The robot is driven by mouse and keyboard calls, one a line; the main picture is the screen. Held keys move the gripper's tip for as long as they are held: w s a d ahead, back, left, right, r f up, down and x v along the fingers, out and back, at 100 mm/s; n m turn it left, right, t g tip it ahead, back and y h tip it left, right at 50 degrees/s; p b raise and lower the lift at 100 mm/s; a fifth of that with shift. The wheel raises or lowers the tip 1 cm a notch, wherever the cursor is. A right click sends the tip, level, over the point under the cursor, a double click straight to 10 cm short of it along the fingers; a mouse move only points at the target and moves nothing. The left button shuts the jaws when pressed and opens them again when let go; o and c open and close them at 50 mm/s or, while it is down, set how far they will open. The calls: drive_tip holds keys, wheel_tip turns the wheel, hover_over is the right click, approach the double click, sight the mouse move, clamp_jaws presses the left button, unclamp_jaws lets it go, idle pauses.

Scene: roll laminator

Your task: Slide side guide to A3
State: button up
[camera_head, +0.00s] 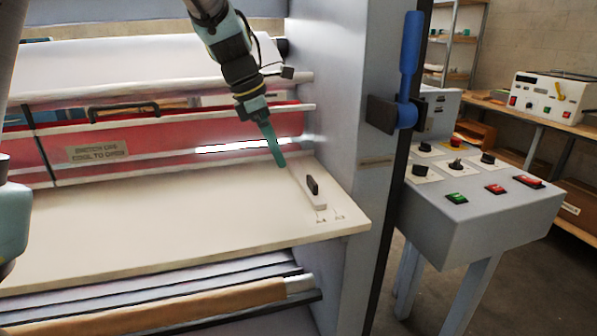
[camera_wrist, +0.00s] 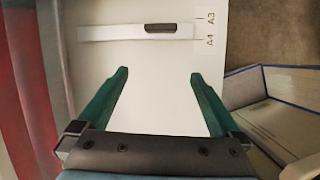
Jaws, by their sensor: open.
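The side guide (camera_head: 321,206) is a thin white strip with a black handle (camera_head: 313,186), lying on the cream feed table (camera_head: 180,224) near its right end. A4 and A3 marks are at its front end; in the wrist view the guide (camera_wrist: 110,33) has its lower edge near the A4 line, and the A3 line lies above its upper edge. My gripper (camera_head: 279,163) hangs above the table, left of and behind the handle. In the wrist view my gripper (camera_wrist: 160,74) is open and empty, apart from the handle (camera_wrist: 160,28), which is beyond the fingertips.
The grey side frame (camera_head: 338,110) with a blue lever (camera_head: 410,70) rises just right of the table. A red cover (camera_head: 100,148) with a warning label stands behind the table. A control console (camera_head: 470,205) is further right. The table left of the guide is clear.

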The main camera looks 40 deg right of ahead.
sight(311, 179)
drive_tip(key=shift+n, duration=0.6)
drive_tip(key=s+d+f, duration=0.1)
drive_tip(key=d+f, duration=0.1)
drive_tip(key=f, duration=0.1)
drive_tip(key=s+d+f+p, duration=0.1)
drive_tip(key=d+f, duration=0.2)
drive_tip(key=d+f+p, duration=0.1)
drive_tip(key=d+f, duration=0.1)
drive_tip(key=f, duration=0.1)
drive_tip(key=shift+s+d, duration=0.35)
drive_tip(key=shift+s, duration=0.05)
clamp_jaws()
